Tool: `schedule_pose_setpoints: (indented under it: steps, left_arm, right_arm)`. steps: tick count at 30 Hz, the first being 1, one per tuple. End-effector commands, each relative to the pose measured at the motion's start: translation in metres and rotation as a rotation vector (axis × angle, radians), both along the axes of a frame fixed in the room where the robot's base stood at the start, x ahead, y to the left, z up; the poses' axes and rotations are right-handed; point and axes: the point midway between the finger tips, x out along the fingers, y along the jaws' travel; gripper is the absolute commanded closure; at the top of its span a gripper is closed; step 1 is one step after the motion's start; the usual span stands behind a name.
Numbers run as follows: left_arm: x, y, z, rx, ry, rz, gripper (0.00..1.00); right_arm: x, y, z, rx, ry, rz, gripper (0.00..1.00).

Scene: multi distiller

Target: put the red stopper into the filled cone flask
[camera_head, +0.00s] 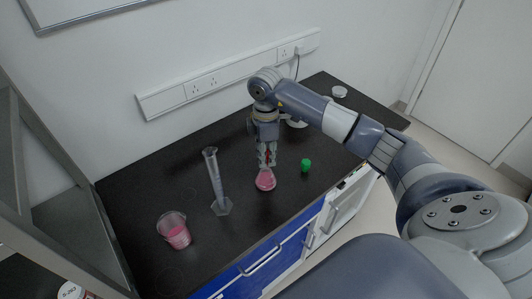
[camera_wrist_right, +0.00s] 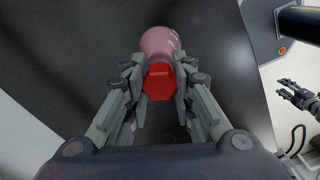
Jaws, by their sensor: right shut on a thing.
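My right gripper (camera_head: 267,161) points down over the cone flask (camera_head: 265,181), which holds pink liquid and stands on the black bench. The gripper is shut on the red stopper (camera_wrist_right: 159,82), seen between the fingers in the right wrist view; only slivers of red show in the head view. The flask also shows beyond the stopper in the wrist view (camera_wrist_right: 158,41). The fingers hide its neck in the head view, so I cannot tell whether stopper and flask touch. My left gripper (camera_wrist_right: 297,96) is small at the right of the wrist view, its opening unclear.
A beaker of pink liquid (camera_head: 174,231) and a tall measuring cylinder (camera_head: 216,180) stand left of the flask. A green stopper (camera_head: 305,165) lies to its right. A white dish (camera_head: 339,91) is at the back right. A grey frame (camera_head: 60,215) rises at the left.

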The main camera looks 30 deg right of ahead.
Motion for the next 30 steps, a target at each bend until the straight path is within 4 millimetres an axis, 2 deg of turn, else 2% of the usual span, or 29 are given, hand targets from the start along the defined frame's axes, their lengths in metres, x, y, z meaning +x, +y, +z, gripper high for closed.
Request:
schedule_pose_setpoints:
  steps: [15,16,18,19,30]
  left_arm:
    - [0.0001,-0.0003,-0.0034,0.000,0.000,0.000,0.56]
    - [0.0001,-0.0003,-0.0034,0.000,0.000,0.000,0.56]
    - [0.0001,-0.0003,-0.0034,0.000,0.000,0.000,0.56]
    - [0.0000,-0.0004,-0.0034,0.000,0.000,0.000,0.56]
    - [-0.0014,0.0005,-0.0035,0.000,0.002,0.000,0.56]
  right_arm:
    - [0.0000,0.0001,-0.0054,0.000,0.000,0.000,0.85]
    - [0.0000,0.0001,-0.0054,0.000,0.000,0.000,0.72]
    - [0.0000,0.0001,-0.0054,0.000,0.000,0.000,0.56]
    - [0.0000,0.0001,-0.0054,0.000,0.000,0.000,0.53]
    - [0.0004,0.0000,-0.0021,0.001,-0.001,0.000,0.53]
